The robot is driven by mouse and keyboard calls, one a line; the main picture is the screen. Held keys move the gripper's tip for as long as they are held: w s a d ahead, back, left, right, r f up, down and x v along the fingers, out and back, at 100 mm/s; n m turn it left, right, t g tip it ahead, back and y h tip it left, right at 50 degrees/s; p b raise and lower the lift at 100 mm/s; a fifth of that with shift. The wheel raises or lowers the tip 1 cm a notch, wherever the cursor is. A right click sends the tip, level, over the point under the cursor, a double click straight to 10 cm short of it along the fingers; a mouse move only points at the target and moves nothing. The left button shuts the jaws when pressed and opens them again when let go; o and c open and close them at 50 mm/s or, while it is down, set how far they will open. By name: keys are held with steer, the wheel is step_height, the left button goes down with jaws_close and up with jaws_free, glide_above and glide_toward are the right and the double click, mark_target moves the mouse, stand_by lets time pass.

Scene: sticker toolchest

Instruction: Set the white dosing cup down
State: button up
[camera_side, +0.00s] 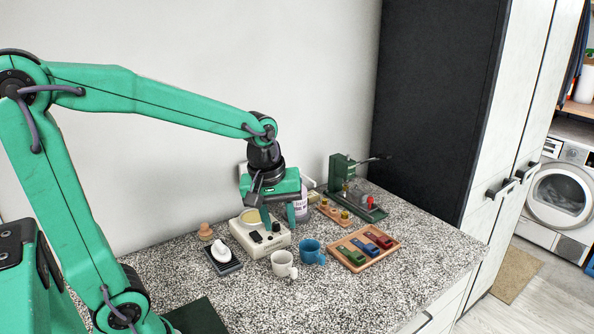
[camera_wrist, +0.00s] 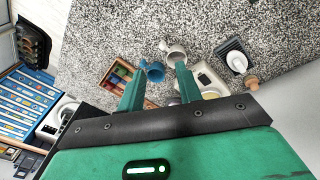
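A white cup (camera_side: 283,265) with a handle stands upright on the speckled counter. It also shows in the wrist view (camera_wrist: 175,53), close to one fingertip there. My gripper (camera_side: 280,224) points down with its fingers apart and nothing between them. In the side view it is higher than the cup and seems behind it, in front of a cream-and-white appliance. The wrist view also shows the two fingers (camera_wrist: 160,67) spread. I cannot tell the exact gap between the fingers and the cup.
A blue cup (camera_side: 311,252) stands right beside the white one. A wooden tray (camera_side: 350,267) holds coloured blocks at right. The white appliance (camera_side: 277,246) is close behind. A dark pad (camera_side: 232,268) with a white object sits at left. The front counter is clear.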

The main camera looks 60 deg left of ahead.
steer(key=s+d+r+m+t, duration=0.2)
steer(key=s+r+m+t, duration=0.1)
steer(key=s+m, duration=0.7)
steer(key=shift+d+r+m, duration=0.35)
steer(key=shift+r+m, duration=0.15)
steer(key=shift+r, duration=0.2)
